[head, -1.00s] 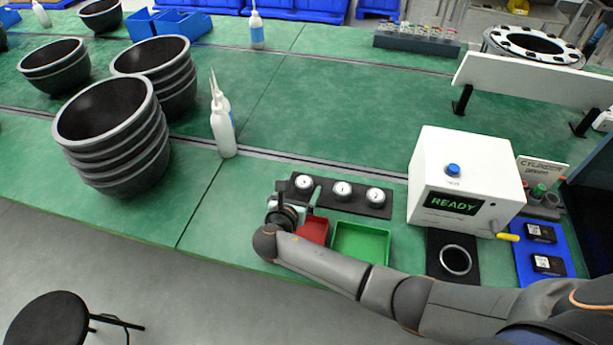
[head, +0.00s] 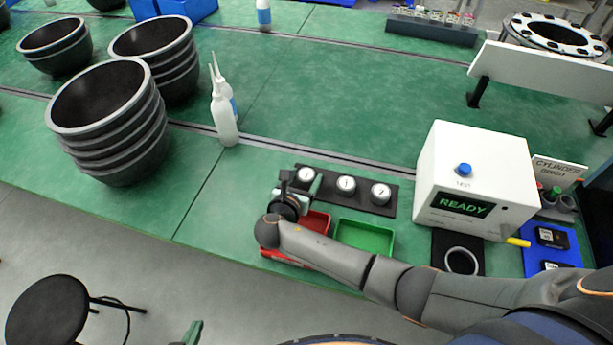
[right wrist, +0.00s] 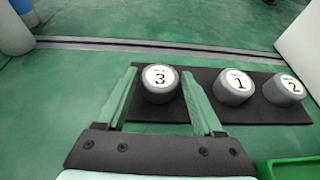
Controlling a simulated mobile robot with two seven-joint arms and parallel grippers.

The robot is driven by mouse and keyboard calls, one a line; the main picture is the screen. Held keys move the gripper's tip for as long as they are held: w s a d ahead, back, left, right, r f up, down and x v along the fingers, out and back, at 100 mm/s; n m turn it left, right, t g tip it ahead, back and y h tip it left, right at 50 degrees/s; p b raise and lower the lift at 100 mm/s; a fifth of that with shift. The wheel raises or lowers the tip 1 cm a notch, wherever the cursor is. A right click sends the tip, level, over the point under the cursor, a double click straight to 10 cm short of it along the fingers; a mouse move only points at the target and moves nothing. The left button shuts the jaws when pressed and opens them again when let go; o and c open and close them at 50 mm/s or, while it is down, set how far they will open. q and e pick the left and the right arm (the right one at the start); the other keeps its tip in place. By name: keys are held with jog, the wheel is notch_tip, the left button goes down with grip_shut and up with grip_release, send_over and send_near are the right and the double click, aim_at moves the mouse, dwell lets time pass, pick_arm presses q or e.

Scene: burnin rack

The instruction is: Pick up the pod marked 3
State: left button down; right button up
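The pod marked 3 (right wrist: 160,80) is a short dark cylinder with a white top. It sits at the left end of a black strip holder (right wrist: 200,117) and also shows in the head view (head: 306,174). Pods marked 1 (right wrist: 236,84) and 2 (right wrist: 285,88) sit to its right. My right gripper (right wrist: 158,76) is open and empty, its green fingers on either side of pod 3 in the wrist view. In the head view my right gripper (head: 300,183) is over the holder's left end. Only a green tip of my left gripper (head: 193,333) shows at the bottom edge.
A red tray (head: 318,222) lies partly under my right wrist, with a green tray (head: 365,237) beside it. A white box reading READY (head: 478,170) stands right. White bottles (head: 224,118) and stacked bowls (head: 105,97) stand left. The bench middle is clear.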

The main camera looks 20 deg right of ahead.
jog(key=c, duration=1)
jog(key=shift+w+r, duration=0.1)
jog(key=shift+r, duration=0.1)
